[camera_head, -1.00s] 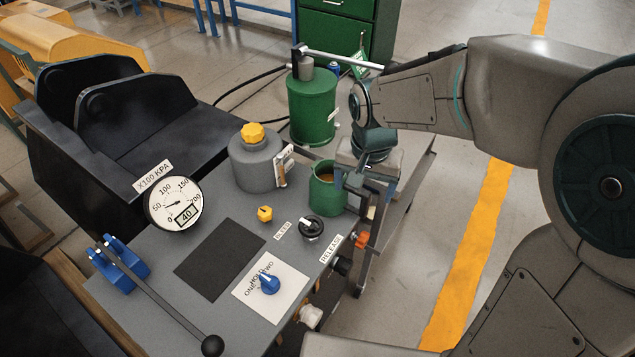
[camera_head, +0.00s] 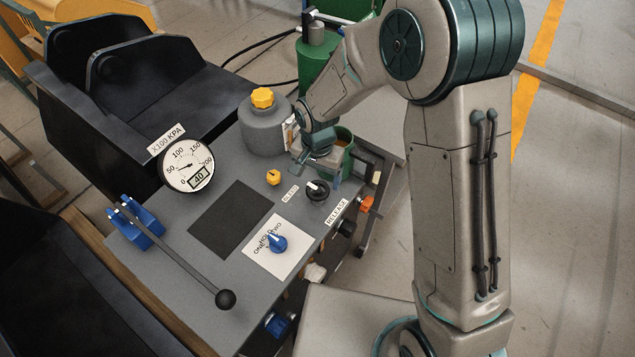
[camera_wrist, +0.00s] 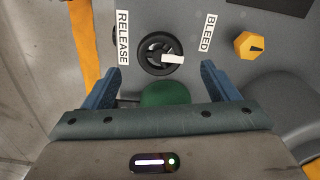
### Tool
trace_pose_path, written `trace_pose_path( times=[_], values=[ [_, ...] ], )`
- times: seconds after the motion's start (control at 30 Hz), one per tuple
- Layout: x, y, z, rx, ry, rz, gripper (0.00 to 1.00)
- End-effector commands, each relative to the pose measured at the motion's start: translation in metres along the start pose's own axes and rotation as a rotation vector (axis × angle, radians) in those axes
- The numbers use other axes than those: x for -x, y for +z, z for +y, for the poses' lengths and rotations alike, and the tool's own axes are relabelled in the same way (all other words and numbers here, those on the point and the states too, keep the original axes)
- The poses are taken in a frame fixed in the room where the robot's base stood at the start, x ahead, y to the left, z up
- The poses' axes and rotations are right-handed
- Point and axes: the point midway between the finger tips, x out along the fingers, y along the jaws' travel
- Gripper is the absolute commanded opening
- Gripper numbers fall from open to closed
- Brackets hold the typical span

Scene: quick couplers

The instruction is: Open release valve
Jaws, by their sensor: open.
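A round black knob with a white pointer (camera_head: 317,190) sits on the grey panel between the BLEED label (camera_head: 290,195) and the RELEASE label (camera_head: 337,211). In the wrist view this knob (camera_wrist: 163,53) lies between and ahead of my fingers, with the RELEASE label (camera_wrist: 122,38) to its left and the BLEED label (camera_wrist: 210,33) to its right. My gripper (camera_wrist: 160,70) is open and empty, one blue finger on each side. In the head view my gripper (camera_head: 318,172) is just behind the knob, above the panel. Contact with the knob cannot be told.
A yellow knob (camera_head: 273,178), blue selector (camera_head: 277,242), pressure gauge (camera_head: 188,169) and long black lever (camera_head: 180,257) are on the panel. An orange knob (camera_head: 368,204) projects at the edge.

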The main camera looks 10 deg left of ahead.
Motion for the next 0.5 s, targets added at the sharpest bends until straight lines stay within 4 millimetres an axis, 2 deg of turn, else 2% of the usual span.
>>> trace_pose_path(
  times=[0.2, 0.5],
  values=[
    [-0.032, 0.000, 0.000, 0.001, 0.002, -0.002, 0.81],
    [-0.048, -0.001, 0.000, 0.000, 0.000, 0.001, 0.81]
  ],
)
